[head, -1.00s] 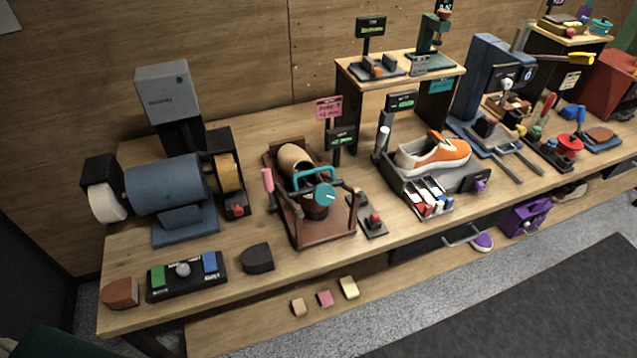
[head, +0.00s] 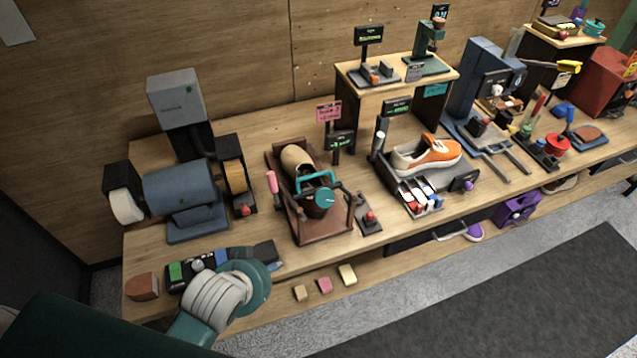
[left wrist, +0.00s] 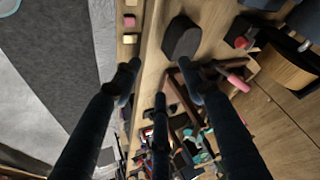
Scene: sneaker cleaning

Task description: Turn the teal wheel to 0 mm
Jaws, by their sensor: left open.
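The teal wheel (head: 325,199) is on the front of a brown wooden stretching rig (head: 322,225) in the head view, beside a teal curved handle (head: 315,178). A small dark display (head: 340,140) with green text stands behind it, too small to read. My right gripper is not in view.
A blue grinder (head: 180,190) stands left of the rig. An orange sneaker (head: 426,155) on a grey stand is to its right. A pink-handled lever (head: 272,182) rises at the rig's left, and a red button (head: 370,218) sits at its right. Small blocks (head: 324,285) lie on the lower shelf.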

